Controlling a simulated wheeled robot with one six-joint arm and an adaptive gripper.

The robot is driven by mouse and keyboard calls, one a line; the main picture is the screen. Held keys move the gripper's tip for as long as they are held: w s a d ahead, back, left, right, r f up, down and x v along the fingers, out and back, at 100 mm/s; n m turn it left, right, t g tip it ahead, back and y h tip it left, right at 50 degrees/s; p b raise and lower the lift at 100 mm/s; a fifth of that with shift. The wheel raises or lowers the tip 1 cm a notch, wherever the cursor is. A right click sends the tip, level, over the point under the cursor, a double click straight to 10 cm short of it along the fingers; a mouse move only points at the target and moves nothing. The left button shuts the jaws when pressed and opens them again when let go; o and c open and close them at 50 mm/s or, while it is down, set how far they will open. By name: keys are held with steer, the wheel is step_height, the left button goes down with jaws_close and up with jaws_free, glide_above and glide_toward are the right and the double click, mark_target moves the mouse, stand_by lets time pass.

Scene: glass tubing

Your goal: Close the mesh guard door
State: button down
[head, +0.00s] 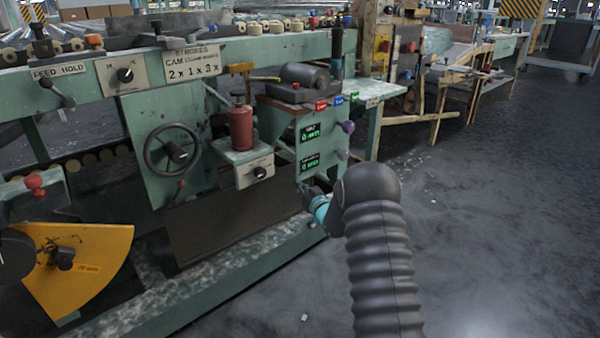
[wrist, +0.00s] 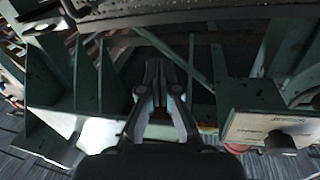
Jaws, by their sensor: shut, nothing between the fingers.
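A dark brown flat panel (head: 222,235), which looks like the mesh guard door, stands low on the green machine, under the red cylinder and handwheel. Its mesh, hinge and latch cannot be made out, and I cannot tell how far it stands open. In the wrist view a dark riveted edge (wrist: 205,14) crosses the top; I cannot tell if it belongs to the door. My gripper (head: 304,188) is to the right of the panel, by the machine's right cabinet, apart from the panel. In the wrist view my gripper (wrist: 155,68) is shut and empty, pointing at green framework.
A box with a knob (head: 256,172) juts out above the panel. A handwheel (head: 172,150) is left of it. A yellow quadrant plate (head: 80,262) stands at lower left. A green base rail (head: 215,290) runs along the floor. The floor (head: 490,210) to the right is clear.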

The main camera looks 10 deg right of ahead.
steer(key=w+a+m+t+h, duration=0.1)
steer(key=w+a+m+h, duration=0.15)
steer(key=a+m, duration=0.45)
steer(key=s+d+f+m+g+h, duration=0.15)
steer(key=d+m+h, duration=0.6)
steer(key=m, duration=0.95)
steer(key=w+h, duration=0.1)
steer(key=w, duration=1.1)
steer(key=shift+w+d, duration=0.15)
steer(key=shift+w, duration=0.05)
steer(key=shift+r, duration=0.1)
